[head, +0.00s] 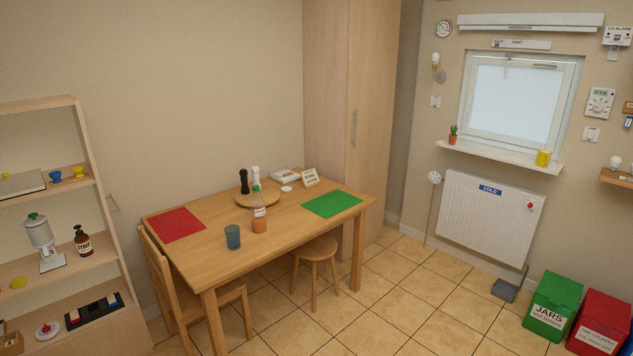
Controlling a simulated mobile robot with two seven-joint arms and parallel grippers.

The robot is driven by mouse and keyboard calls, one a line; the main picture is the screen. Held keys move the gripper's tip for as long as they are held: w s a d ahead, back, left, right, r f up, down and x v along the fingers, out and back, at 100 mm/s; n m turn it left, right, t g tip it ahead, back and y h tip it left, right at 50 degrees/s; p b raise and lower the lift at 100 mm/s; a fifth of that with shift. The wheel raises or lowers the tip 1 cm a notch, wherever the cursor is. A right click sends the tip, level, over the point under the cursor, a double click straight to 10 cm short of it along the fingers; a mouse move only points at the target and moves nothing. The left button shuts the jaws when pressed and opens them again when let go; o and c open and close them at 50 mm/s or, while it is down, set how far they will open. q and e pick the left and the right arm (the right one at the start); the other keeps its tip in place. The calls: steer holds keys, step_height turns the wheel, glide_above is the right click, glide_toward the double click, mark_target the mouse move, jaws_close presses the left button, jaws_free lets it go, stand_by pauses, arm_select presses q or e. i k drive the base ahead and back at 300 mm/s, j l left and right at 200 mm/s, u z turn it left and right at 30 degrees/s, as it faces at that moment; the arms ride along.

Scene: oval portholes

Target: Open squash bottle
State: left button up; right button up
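A clear bottle with orange liquid, a white label and a green cap, likely the squash bottle (259,218), stands upright on the wooden table (200,250). It is near the table's middle, in front of a round wooden board. The green cap (256,188) appears to be on its top. Neither of my grippers is in the head view.
A red mat (176,224) and a green mat (332,203) lie on the table. A chair (165,290) and a stool (315,252) stand at the table.

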mark_target(257, 204)
steer(key=i+u, duration=0.15)
steer(key=i, duration=0.7)
steer(key=i+l+u, duration=0.1)
steer(key=i, duration=0.7)
